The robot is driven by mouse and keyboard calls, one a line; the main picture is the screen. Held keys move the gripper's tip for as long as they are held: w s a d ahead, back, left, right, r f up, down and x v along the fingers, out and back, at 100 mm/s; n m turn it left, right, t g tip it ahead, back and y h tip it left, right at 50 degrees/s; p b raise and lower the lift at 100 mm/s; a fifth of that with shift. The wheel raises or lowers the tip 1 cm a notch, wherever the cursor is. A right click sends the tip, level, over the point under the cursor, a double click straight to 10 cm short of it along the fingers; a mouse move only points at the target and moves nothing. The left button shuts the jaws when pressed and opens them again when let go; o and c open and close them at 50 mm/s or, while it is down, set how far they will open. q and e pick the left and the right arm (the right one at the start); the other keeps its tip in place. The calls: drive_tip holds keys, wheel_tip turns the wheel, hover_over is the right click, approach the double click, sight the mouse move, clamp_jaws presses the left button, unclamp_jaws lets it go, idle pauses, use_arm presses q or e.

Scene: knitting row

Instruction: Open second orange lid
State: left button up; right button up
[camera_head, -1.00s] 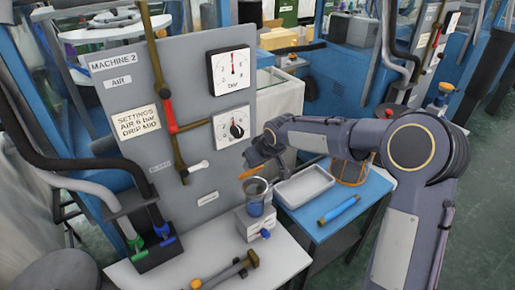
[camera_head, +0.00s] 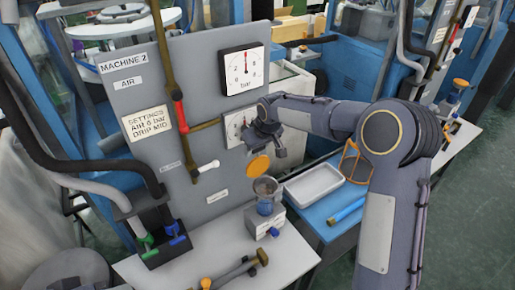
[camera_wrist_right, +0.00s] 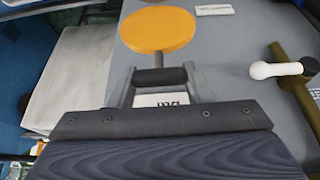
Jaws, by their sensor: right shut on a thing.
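My right gripper (camera_head: 263,149) is shut on the orange lid (camera_head: 258,165). In the right wrist view the lid's round orange disc (camera_wrist_right: 158,30) sticks out past the fingers (camera_wrist_right: 160,74), which grip its short stem. The lid is tilted, with its flat face towards the head camera. It is apart from the clear cup (camera_head: 266,196), just above and slightly left of its rim. The cup stands open on a small white block with a blue knob (camera_head: 273,232). My left gripper is not in view.
The grey panel (camera_head: 215,196) with gauges and a white-tipped lever (camera_head: 208,166) stands close to the left. A white tray (camera_head: 313,184) and a blue cylinder (camera_head: 347,210) are on the blue table at right. A brass-ended tool (camera_head: 237,270) lies on the front bench.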

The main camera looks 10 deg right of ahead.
idle(0.3)
drive_tip(key=o, duration=1.4)
drive_tip(key=shift+w+a, duration=0.1)
drive_tip(key=shift+w, duration=0.05)
drive_tip(key=b+v, duration=0.1)
drive_tip(key=v, duration=0.6)
drive_tip(key=shift+s+r, duration=0.25)
drive_tip(key=shift+r, duration=0.1)
